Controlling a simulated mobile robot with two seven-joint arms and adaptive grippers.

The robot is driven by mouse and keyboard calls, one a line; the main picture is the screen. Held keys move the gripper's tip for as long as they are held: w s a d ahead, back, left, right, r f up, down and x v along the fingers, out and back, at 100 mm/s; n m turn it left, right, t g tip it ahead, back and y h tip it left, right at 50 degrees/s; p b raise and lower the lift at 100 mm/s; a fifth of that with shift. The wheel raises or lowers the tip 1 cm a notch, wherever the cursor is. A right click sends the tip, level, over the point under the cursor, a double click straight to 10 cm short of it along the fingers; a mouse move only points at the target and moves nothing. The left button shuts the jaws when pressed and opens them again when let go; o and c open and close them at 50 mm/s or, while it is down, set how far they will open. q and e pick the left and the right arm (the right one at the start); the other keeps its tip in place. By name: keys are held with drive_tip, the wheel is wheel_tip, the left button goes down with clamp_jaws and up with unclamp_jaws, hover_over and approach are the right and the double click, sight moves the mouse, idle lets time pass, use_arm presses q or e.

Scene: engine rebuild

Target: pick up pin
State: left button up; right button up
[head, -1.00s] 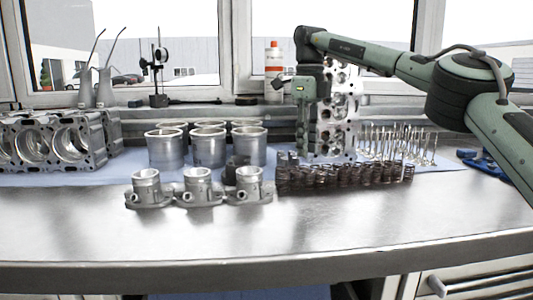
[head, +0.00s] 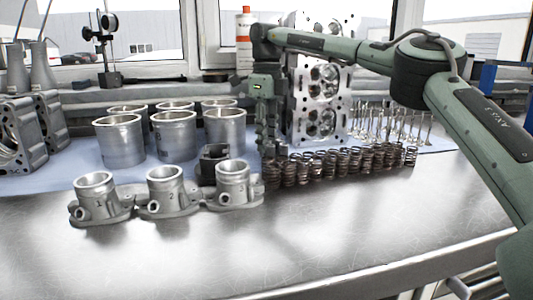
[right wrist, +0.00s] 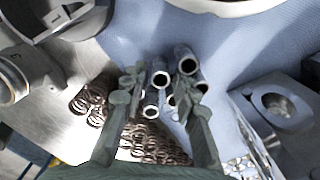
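Several hollow steel pins stand close together on the blue mat in the right wrist view; one pin (right wrist: 160,78) is between my fingertips and another pin (right wrist: 187,62) is beside the right-hand finger. My right gripper (right wrist: 158,90) is open, with its fingers pointing at the pins. I cannot tell whether a finger touches one. In the head view my right gripper (head: 268,152) points down behind the left end of the springs, and the pins are not clearly visible there. My left gripper is not in view.
A row of coil springs (head: 340,163) stands in front of my right gripper. Cylinder sleeves (head: 225,128) and a flanged cylinder (head: 232,183) are to its left, the tall cylinder head (head: 322,95) to its right. Valves (head: 400,125) stand farther right. The bench front (head: 300,225) is clear.

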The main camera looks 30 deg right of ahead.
drive_tip(key=shift+f, duration=0.75)
drive_tip(key=shift+c, duration=0.6)
clamp_jaws()
drive_tip(key=shift+w, duration=0.1)
drive_tip(key=shift+r, duration=0.15)
